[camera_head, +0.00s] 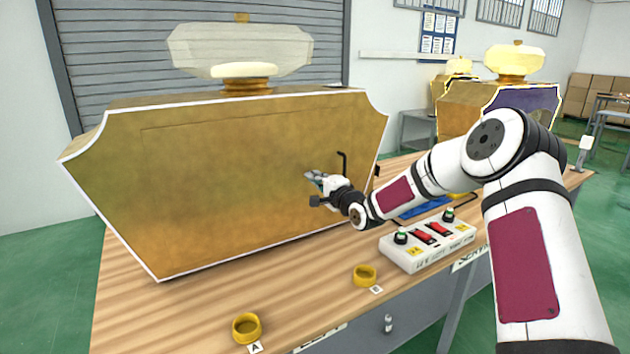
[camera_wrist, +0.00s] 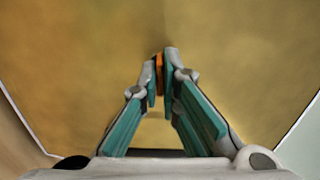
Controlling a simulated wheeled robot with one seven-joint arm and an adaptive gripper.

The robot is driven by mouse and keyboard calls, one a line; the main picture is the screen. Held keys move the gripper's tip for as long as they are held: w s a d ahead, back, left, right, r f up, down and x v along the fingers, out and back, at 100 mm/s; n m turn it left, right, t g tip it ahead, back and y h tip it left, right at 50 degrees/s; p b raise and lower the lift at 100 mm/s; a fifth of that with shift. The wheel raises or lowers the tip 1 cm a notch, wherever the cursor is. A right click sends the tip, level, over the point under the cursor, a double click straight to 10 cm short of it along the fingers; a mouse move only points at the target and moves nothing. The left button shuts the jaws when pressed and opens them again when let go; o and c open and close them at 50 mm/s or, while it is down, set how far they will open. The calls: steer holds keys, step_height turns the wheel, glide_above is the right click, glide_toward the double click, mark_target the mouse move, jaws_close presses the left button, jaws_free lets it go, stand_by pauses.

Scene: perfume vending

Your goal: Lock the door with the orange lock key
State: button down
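The vending cabinet (camera_head: 220,180) is a large golden bottle shape with a faint door outline on its front. The door looks flush with the front. A black handle (camera_head: 344,160) stands out near the right side. My gripper (camera_head: 310,177) is at the cabinet front, just left of the handle. In the wrist view, my gripper (camera_wrist: 160,78) has its fingertips close together around the narrow orange lock key (camera_wrist: 159,72), against the golden surface (camera_wrist: 70,60). The key's far end and any keyhole are hidden. In the head view, my gripper hides the key.
A control box (camera_head: 428,244) with red switches and dark knobs sits at the table's front right. Two yellow rings (camera_head: 246,328) (camera_head: 365,276) lie by labels A and B. A blue tray (camera_head: 425,208) lies behind the box. The wooden table (camera_head: 190,300) is clear at front left.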

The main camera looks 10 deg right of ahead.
steer(key=shift+f+n+b, duration=0.1)
steer(key=shift+n+b, duration=5.3)
steer(key=shift+n, duration=3.3)
steer(key=c, duration=1.8)
jaws_free()
steer(key=v, duration=1.2)
